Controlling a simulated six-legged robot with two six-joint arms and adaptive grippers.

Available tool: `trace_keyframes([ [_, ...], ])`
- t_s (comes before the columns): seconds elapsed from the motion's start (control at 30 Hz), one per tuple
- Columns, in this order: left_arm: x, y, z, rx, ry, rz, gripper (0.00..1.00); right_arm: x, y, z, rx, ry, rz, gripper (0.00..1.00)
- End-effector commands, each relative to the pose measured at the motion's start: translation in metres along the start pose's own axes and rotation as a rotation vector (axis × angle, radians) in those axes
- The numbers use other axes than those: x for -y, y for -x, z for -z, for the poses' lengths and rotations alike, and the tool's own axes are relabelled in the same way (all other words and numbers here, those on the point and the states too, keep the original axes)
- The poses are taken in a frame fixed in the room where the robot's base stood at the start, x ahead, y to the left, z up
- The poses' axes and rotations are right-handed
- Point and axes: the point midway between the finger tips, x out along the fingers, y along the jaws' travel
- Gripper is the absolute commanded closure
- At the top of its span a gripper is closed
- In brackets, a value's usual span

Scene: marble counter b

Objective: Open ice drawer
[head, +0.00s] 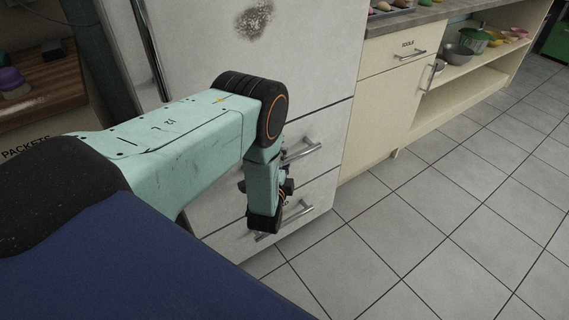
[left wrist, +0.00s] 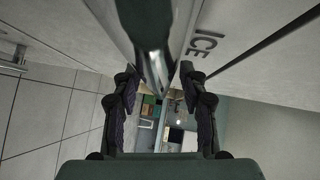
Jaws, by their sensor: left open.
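The pale fridge front has two bottom drawers with metal bar handles in the head view, an upper handle (head: 301,151) and a lower handle (head: 285,222). My left gripper (head: 268,218) hangs in front of these drawers, partly hidden by its own wrist. In the left wrist view the ice drawer (left wrist: 228,42) carries the label "ICE", and its metal handle (left wrist: 150,25) runs large and close at the top. The open fingers of my left gripper (left wrist: 160,95) stand on either side of the handle's line. Contact with the handle cannot be told. My right gripper is not in view.
A cream cabinet (head: 385,105) with a drawer and open shelves of bowls stands right of the fridge. Grey floor tiles (head: 440,220) lie clear in front. A wooden shelf (head: 45,95) is at the left. Another handle (left wrist: 14,62) shows in the left wrist view.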

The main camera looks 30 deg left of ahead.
Motion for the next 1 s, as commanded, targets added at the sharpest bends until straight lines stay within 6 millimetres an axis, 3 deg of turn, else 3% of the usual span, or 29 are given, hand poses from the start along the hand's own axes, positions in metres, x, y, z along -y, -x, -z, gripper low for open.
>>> trace_keyframes([
  [0.27, 0.0, -0.0025, 0.0025, -0.001, 0.0, -0.001, 0.59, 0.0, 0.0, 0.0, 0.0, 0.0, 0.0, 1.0],
  [0.73, 0.0, -0.0023, 0.0022, 0.0, 0.0, -0.001, 0.99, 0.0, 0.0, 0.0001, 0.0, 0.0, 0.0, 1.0],
  [1.0, 0.0001, -0.0024, 0.0019, 0.0, 0.0, -0.001, 1.0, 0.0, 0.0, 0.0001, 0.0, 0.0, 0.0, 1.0],
])
